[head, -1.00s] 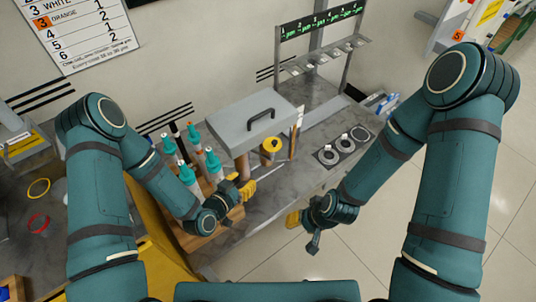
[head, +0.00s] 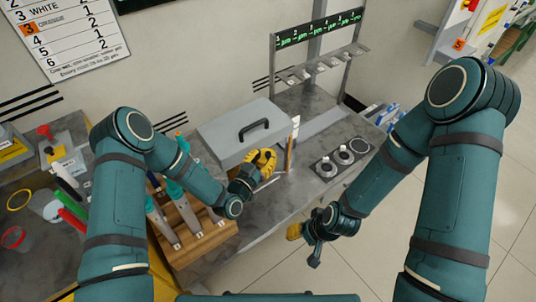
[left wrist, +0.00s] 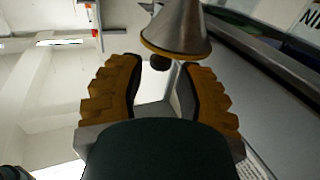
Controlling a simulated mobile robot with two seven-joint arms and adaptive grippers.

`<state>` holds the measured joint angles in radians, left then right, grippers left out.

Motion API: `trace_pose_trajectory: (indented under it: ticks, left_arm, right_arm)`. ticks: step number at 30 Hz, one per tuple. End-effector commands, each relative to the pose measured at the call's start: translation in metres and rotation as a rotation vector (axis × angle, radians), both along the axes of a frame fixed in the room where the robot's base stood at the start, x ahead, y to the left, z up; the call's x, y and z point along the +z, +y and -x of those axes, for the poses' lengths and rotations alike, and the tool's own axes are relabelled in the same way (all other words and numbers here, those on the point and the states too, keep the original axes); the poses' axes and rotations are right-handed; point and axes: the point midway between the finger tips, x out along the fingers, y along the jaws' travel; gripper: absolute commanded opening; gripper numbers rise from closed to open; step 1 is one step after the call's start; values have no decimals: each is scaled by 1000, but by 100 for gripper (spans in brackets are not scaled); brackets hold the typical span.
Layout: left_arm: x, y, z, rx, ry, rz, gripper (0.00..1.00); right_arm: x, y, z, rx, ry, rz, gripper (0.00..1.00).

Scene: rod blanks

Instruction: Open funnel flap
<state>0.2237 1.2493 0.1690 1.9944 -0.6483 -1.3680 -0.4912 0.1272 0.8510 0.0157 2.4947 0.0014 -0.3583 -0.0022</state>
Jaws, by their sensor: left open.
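My left gripper (head: 264,162) is at the front of the grey box with a black handle (head: 250,135), over the bench. In the left wrist view its two yellow fingers (left wrist: 160,88) are spread with a gap between them. A metal cone with a yellow rim (left wrist: 177,28), which looks like the funnel, is just beyond the fingertips. A small dark knob (left wrist: 160,62) shows below its rim, near the gap; I cannot tell whether it belongs to the flap. In the head view my gripper hides the funnel.
A wooden rack (head: 205,235) with teal-handled tools stands left of the gripper. A dark plate with round pieces (head: 342,158) lies to the right. A rack with a green-lettered display (head: 318,28) stands behind. A side table at left holds cups and rings.

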Motion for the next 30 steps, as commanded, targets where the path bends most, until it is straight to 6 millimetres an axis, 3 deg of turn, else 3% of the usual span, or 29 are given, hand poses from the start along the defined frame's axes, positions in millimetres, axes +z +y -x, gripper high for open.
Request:
trace_pose_trajectory:
  ticks: [7,17,18,21,30]
  left_arm:
    - [0,-13,-20,0,-1,1,34]
    - [0,-14,-23,0,1,-1,34]
    - [0,-14,-23,0,1,-1,30]
    - [0,-14,-23,0,1,-1,0]
    - [1,-14,-23,0,8,-11,0]
  right_arm:
    - [-4,0,-1,-1,-2,0,47]
    - [-4,0,-1,-1,-2,0,47]
    - [-4,0,-1,-1,-2,0,47]
    - [-4,0,-1,-1,-2,0,47]
    - [-2,0,-1,0,-1,0,47]
